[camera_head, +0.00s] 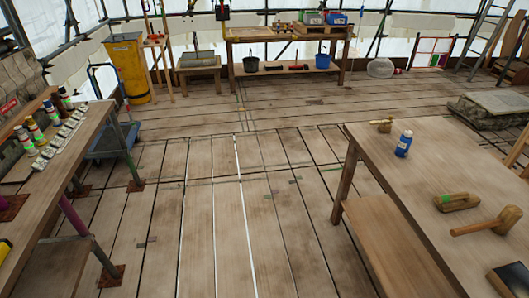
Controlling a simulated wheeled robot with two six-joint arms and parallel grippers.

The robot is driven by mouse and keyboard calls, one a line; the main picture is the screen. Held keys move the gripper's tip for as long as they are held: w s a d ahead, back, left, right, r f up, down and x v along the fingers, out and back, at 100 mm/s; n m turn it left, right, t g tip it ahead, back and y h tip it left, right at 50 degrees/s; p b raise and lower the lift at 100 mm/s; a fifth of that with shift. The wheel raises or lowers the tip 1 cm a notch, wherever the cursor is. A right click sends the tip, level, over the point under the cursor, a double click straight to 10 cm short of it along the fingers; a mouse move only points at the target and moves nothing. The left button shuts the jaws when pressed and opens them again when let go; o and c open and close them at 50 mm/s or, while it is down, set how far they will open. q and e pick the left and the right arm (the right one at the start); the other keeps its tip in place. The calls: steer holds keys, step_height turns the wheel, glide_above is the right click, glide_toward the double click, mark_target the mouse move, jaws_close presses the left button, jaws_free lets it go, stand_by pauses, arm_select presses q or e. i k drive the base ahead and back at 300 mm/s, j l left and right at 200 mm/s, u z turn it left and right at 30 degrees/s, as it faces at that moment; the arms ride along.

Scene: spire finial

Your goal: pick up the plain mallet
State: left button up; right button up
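A wooden mallet (494,222) lies on the wooden table (400,165) at the right, near the picture's right edge. Its light brown handle points left and its rounded head is at the right. I see no coloured mark on it. A wooden piece with a green mark (457,202) lies just behind the handle, apart from it; I cannot tell exactly what it is. Neither of my grippers shows in the head view.
A blue bottle (404,144) and a small brass-coloured object (382,125) stand farther back on the table. A dark block (510,279) lies at its front right. The plank floor (220,220) in the middle is clear.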

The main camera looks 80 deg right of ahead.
mark_target(510, 215)
steer(key=z, duration=4.7)
